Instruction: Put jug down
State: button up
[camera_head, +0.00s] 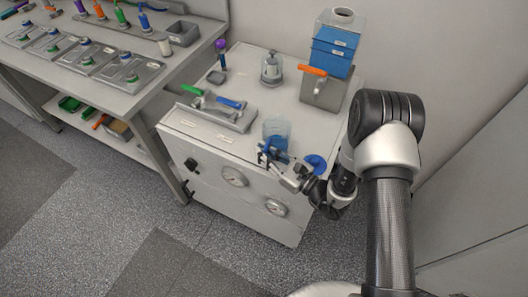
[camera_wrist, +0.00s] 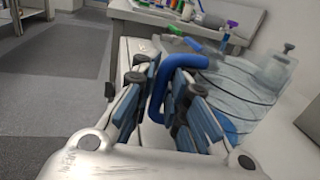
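The jug (camera_head: 277,127) is clear, with blue liquid low inside, and appears upright over the front part of the white cabinet top (camera_head: 240,65). In the wrist view the clear jug (camera_wrist: 240,88) fills the right side, and its blue handle (camera_wrist: 184,82) curves between my fingers. My gripper (camera_head: 268,157) is at the jug's front side, with its finger pads close on both sides of the handle; it also shows in the wrist view (camera_wrist: 165,100). It looks shut on the handle. The jug's base is partly hidden, so I cannot tell whether it touches the top.
A blue round part (camera_head: 316,163) is right of the jug.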

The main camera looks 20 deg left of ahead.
jog(key=o, duration=0.4)
jog(key=v, duration=1.2)
jog(key=s+d+r+n+g+h, duration=0.1)
jog(key=s+r+n+g+h, duration=0.2)
jog(key=s+r+n+g, duration=0.35)
jog(key=s+r+n+g+h, duration=0.2)
jog(key=s+r+n+g, duration=0.25)
jog(key=r+n, duration=0.4)
jog(key=s+d+r+n+t+h, duration=0.1)
jog(key=d+r+n+t+h, duration=0.1)
jog(key=d, duration=0.4)
jog(key=s+d+r+n+t+h, duration=0.2)
jog(key=d+r+t+h, duration=0.2)
jog(key=d+h, duration=0.2)
jog(key=s+d+r+n+t+h, duration=0.2)
jog(key=d+r+t+h, duration=0.2)
jog(key=d, duration=0.4)
jog(key=shift+d+r, duration=0.1)
